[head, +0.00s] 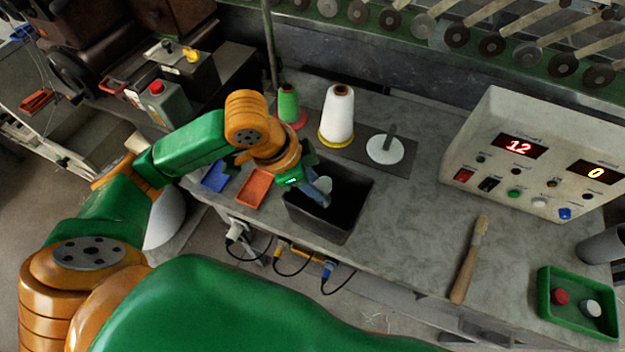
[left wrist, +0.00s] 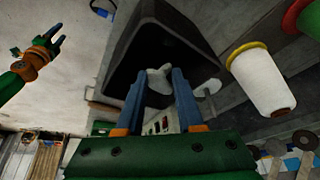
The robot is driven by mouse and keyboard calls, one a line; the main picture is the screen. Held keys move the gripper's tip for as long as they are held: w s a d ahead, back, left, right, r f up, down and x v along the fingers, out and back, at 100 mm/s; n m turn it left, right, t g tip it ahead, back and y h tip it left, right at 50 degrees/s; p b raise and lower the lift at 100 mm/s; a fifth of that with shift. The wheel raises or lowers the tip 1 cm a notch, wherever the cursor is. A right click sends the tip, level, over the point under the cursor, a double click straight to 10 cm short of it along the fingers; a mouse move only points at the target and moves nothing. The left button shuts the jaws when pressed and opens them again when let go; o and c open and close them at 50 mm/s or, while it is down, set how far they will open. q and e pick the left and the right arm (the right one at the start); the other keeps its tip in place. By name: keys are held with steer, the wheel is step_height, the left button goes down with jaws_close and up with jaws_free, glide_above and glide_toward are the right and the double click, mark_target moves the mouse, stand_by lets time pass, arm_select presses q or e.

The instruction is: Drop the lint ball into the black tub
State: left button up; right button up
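The black tub (head: 352,228) stands at the front edge of the bench, open at the top; in the left wrist view its dark wall (left wrist: 195,30) fills the upper middle. My left gripper (head: 318,194) is over the tub's opening. Its blue fingers (left wrist: 158,76) are closed on the pale grey lint ball (left wrist: 158,84), which also shows by the fingers in the head view (head: 324,184). My right gripper (left wrist: 56,36) shows only in the left wrist view, away from the bench, with its fingers apart and empty.
Left of the tub lie an orange tray (head: 254,188) and a blue one (head: 216,176). Behind it stand a white thread cone (head: 337,115) and a green one (head: 289,104). A brush (head: 468,262), control box (head: 540,150) and green tray (head: 578,325) are to the right.

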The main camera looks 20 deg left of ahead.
arm_select(q)
steer(key=o, duration=0.3)
steer(key=shift+o, duration=0.9)
steer(key=shift+d, duration=0.15)
steer(key=shift+r, duration=0.1)
steer(key=p+v, duration=0.1)
steer(key=v, duration=0.6)
